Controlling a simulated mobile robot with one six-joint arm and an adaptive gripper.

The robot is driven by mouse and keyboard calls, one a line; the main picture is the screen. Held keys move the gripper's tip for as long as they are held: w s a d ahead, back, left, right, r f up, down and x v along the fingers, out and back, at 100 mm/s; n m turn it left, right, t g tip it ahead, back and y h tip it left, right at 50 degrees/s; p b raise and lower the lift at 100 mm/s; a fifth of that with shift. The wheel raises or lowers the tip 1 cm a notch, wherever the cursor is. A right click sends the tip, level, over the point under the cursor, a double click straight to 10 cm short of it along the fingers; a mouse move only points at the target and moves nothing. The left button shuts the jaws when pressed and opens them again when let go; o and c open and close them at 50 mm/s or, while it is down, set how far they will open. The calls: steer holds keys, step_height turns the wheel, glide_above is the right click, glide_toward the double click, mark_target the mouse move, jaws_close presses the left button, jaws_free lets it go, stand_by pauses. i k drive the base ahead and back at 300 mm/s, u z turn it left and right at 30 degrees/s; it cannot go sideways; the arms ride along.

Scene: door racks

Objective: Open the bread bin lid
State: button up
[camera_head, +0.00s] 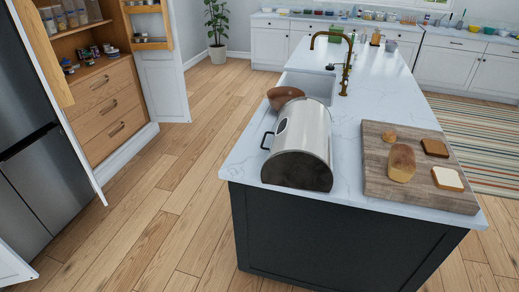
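The bread bin (300,148) stands on the near left end of the white kitchen island. It is a rounded silver bin with a dark end panel facing me. A black handle (267,141) sticks out on its left side, and the lid looks shut. My gripper is not in view, and no part of my arm shows near the bin.
A wooden board (447,196) with bread pieces lies to the right on the island countertop (345,188). A brown bowl (284,95) sits behind the bin, near the sink (308,85). An open pantry cabinet (105,95) stands left. The wood floor (165,190) between is clear.

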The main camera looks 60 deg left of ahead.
mark_target(288, 134)
steer(key=z, duration=0.55)
steer(key=k, duration=0.3)
steer(key=u, duration=2.55)
steer(key=i, duration=0.5)
